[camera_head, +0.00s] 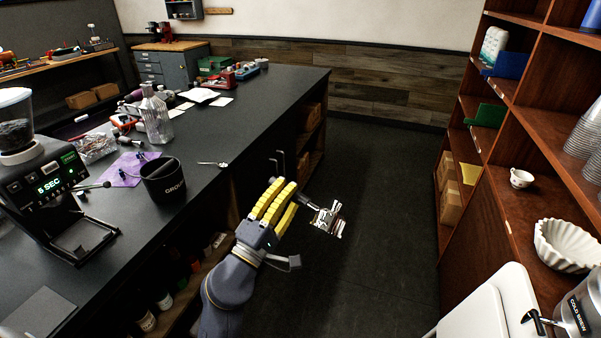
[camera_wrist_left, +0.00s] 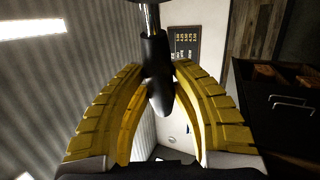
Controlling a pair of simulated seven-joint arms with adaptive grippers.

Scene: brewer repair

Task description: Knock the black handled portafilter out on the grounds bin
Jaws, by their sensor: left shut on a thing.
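My left gripper (camera_head: 276,205), with yellow fingers, is shut on the black handle of the portafilter (camera_head: 328,219). It holds it in the air over the dark floor, to the right of the counter. The shiny metal head of the portafilter points to the right; its inside cannot be made out. In the left wrist view the black handle (camera_wrist_left: 157,65) sits between the yellow fingers (camera_wrist_left: 160,95). The grounds bin (camera_head: 164,180) is a black round container marked "GROU..." on the counter, with a dark bar across its top. It is left of my gripper. My right gripper is not in view.
A grinder (camera_head: 45,180) with a lit display stands left of the bin on the dark counter (camera_head: 215,135). A spoon (camera_head: 213,164), a clear bottle (camera_head: 155,115) and a purple cloth (camera_head: 118,170) lie or stand nearby. Wooden shelves (camera_head: 540,120) with cups are at the right.

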